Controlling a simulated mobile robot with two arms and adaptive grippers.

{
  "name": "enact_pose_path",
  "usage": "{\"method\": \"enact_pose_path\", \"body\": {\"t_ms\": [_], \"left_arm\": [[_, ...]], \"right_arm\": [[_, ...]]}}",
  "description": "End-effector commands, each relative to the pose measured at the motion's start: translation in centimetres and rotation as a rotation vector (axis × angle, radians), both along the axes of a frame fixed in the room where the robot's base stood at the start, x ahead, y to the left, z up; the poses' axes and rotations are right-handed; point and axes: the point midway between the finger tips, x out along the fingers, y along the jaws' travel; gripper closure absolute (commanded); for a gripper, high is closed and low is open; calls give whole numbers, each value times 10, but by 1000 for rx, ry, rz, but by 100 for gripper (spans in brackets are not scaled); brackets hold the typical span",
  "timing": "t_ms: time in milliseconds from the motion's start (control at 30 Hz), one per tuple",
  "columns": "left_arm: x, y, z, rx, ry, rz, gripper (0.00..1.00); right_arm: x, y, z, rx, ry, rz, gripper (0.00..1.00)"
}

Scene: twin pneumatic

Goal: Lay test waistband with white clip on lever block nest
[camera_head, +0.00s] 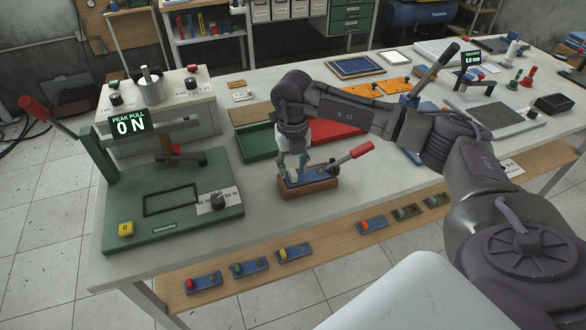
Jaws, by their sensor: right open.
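The lever block (310,188) stands near the front edge of the table, a brown base with a blue top and a red-handled lever (348,161) slanting up to the right. My right gripper (294,165) points down over the left part of this block. Its fingers are apart, and I make out nothing held between them. The gripper hides part of the blue top, so I cannot tell what lies in the nest or whether the fingertips touch it. I cannot make out the test waistband or its white clip with certainty. My left gripper is not in view.
A green press (160,215) with a "PEAK PULL 0 N" display stands at the left. A green tray (259,144) and a red tray (337,130) lie behind the block. Several small coloured blocks sit on the lower shelf (325,246). Table right of the lever is fairly clear.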

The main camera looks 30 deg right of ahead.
Motion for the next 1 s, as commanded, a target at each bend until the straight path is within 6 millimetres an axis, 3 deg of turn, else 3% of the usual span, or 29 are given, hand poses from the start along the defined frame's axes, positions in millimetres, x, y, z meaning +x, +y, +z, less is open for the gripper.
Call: {"method": "enact_pose_path", "body": {"t_ms": [300, 500, 700, 1000], "left_arm": [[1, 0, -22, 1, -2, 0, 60], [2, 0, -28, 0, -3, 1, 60], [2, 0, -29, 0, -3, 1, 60], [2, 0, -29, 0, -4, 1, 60]], "right_arm": [[1, 0, 65, -1, -6, 1, 57], [0, 0, 97, -1, -2, 0, 57], [0, 0, 110, -1, 0, 0, 57], [0, 0, 110, -1, 0, 0, 57]]}}
